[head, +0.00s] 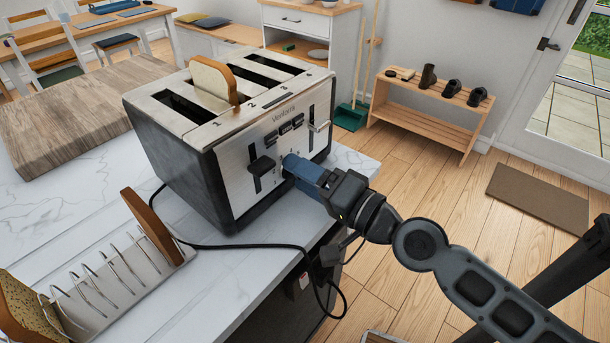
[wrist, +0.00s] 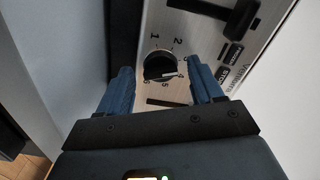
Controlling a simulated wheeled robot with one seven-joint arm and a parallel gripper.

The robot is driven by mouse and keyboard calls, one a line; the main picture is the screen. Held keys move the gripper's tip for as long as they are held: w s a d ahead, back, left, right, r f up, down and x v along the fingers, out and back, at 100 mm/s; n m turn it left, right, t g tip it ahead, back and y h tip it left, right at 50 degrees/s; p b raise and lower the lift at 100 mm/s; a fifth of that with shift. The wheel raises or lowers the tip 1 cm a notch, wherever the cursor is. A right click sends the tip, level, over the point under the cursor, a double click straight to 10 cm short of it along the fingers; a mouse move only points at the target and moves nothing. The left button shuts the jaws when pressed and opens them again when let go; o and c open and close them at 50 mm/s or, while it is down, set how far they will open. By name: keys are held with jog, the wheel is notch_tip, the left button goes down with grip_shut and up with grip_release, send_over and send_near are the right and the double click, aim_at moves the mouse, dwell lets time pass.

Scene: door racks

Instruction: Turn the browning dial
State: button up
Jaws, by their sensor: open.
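The toaster (head: 190,175) is a silver and black four-slot unit near the counter's edge, with a slice of bread (head: 213,80) standing in one slot. Its browning dial (wrist: 160,66) is a round black knob with a pale pointer line and numbers around it, on the front panel. My gripper (head: 288,163) is at the lower front panel and hides the dial in the head view. In the wrist view its two blue fingers (wrist: 160,80) are apart, one on each side of the dial, with gaps to the knob. Whether the fingertips touch the panel I cannot tell.
A black lever (head: 262,166) juts from the panel just left of my gripper. A toast rack (head: 110,270) with bread stands at the counter's front left. A black cord (head: 240,246) runs along the counter and over its edge. A wooden board (head: 80,118) lies behind left.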

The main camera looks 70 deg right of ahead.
jog(key=shift+s+a+f+b, duration=0.15)
jog(key=shift+s+b, duration=0.2)
jog(key=shift+s, duration=0.15)
jog(key=b+v, duration=0.3)
jog(key=v, duration=0.3)
jog(key=shift+s, duration=0.35)
jog(key=shift+a, duration=0.1)
jog(key=s+a+f+n+g+y, duration=0.1)
jog(key=s+a+f+n+y, duration=0.1)
jog(key=a+n, duration=0.5)
jog(key=s+a+f+n+g+y, duration=0.1)
jog(key=s+a+f+n+y, duration=0.2)
jog(key=s+a+n, duration=0.4)
jog(key=n, duration=0.2)
jog(key=shift+a+f+n+g, duration=0.3)
jog(key=shift+a+f+n, duration=0.05)
jog(key=shift+f+n, duration=0.05)
